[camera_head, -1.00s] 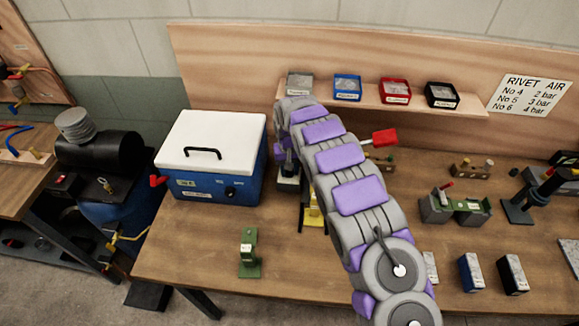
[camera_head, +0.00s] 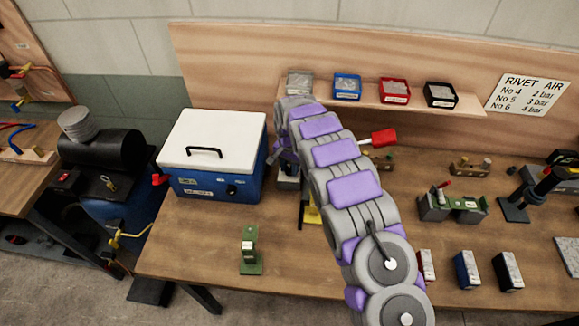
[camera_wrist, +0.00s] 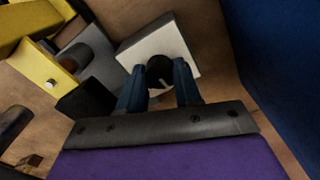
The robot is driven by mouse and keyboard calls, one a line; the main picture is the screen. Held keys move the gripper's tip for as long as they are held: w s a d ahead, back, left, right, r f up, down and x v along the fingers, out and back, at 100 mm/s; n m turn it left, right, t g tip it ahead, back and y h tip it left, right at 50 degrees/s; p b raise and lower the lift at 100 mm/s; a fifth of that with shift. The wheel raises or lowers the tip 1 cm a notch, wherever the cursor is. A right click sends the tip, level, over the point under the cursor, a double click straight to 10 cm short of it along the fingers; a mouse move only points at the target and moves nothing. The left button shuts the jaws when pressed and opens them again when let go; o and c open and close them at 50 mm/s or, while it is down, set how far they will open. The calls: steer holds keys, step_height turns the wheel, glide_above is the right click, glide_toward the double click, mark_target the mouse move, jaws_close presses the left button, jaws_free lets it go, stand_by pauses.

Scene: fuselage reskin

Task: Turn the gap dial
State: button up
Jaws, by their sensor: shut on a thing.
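In the wrist view, the gap dial (camera_wrist: 159,70) is a round black knob with a pale mark, set against a white plate (camera_wrist: 135,50). My gripper (camera_wrist: 160,82) has its two blue fingers on either side of the dial, shut on it. The fingers hide the dial's sides, and any numbers on the plate cannot be read. In the head view, the far end of my arm hides most of the dial's tool, which stands on the bench right of the blue cooler; only part of its pale base (camera_head: 288,184) shows.
A yellow and grey tool (camera_wrist: 62,70) stands close left of the dial in the wrist view. The blue cooler with a white lid (camera_head: 214,150) is close to my gripper. A green stand (camera_head: 249,250) is nearer the front. A red-handled tool (camera_head: 380,138) lies right of my arm.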

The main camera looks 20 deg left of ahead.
mark_target(288, 167)
steer(key=shift+w+r, duration=0.1)
steer(key=shift+w, duration=0.05)
stand_by(0.9)
steer(key=o, duration=1)
steer(key=shift+a, duration=0.2)
steer(key=shift+o, duration=0.2)
steer(key=shift+d, duration=0.1)
steer(key=shift+r, duration=0.45)
step_height(288, 167, up, 16)
steer(key=p, duration=0.1)
